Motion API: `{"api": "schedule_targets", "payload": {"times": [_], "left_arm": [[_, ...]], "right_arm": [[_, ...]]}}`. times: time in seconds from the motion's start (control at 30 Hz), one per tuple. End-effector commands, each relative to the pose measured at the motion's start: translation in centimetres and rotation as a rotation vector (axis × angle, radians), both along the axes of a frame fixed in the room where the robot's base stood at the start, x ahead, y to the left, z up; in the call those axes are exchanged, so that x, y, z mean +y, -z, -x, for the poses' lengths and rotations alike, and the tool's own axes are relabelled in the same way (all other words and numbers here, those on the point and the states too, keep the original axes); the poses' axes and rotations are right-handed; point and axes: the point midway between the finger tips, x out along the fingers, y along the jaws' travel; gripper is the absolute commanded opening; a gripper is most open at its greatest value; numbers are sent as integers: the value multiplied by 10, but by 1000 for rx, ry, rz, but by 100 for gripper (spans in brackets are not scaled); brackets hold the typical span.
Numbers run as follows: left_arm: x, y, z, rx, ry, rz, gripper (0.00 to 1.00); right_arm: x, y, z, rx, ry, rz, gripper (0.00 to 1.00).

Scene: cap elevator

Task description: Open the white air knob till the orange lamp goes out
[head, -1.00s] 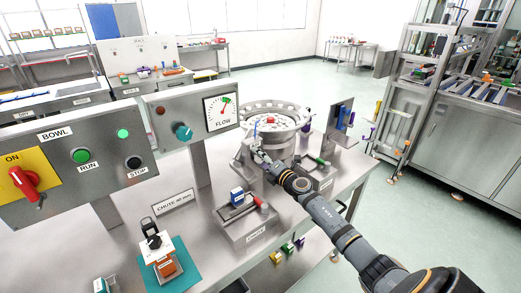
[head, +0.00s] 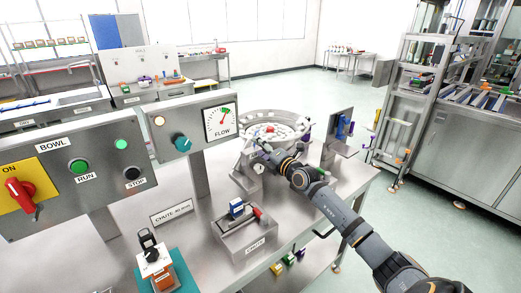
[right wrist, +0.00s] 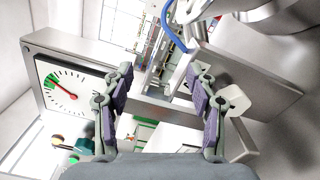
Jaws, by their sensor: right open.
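The orange lamp (head: 159,121) is lit, a pale warm glow on the grey flow panel (head: 193,143), left of the teal knob (head: 181,142) and the FLOW dial (head: 221,121). My right gripper (head: 262,157) is at the near side of the round bowl (head: 298,121). In the right wrist view its fingers (right wrist: 158,88) are open with nothing clearly between them. A pale angular piece (right wrist: 238,100) sits just right of the right finger; it may be the white air knob, but I cannot tell. In the head view my gripper and arm hide that spot. My left gripper is not in view.
The bowl panel (head: 108,165) with a red switch and RUN and STOP buttons stands at left. A chute fixture (head: 241,230) with a blue block is in front of my right arm. In the wrist view the dial (right wrist: 62,83) is left of the fingers.

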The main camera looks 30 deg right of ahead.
Motion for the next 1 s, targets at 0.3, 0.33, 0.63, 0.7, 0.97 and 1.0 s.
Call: {"api": "schedule_targets", "payload": {"times": [0.3,0.33,0.63,0.7,0.97,1.0], "left_arm": [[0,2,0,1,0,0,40],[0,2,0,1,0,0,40],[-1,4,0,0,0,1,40],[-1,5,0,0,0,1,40],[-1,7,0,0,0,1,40],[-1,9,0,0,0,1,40]], "right_arm": [[-8,36,30,-32,6,513,58],[-9,43,37,-41,6,636,58],[-12,90,95,-125,-5,1659,58],[-11,95,102,-137,-4,1780,58],[-11,98,105,-149,-2,1894,58],[-11,99,103,-148,0,1893,58]]}}
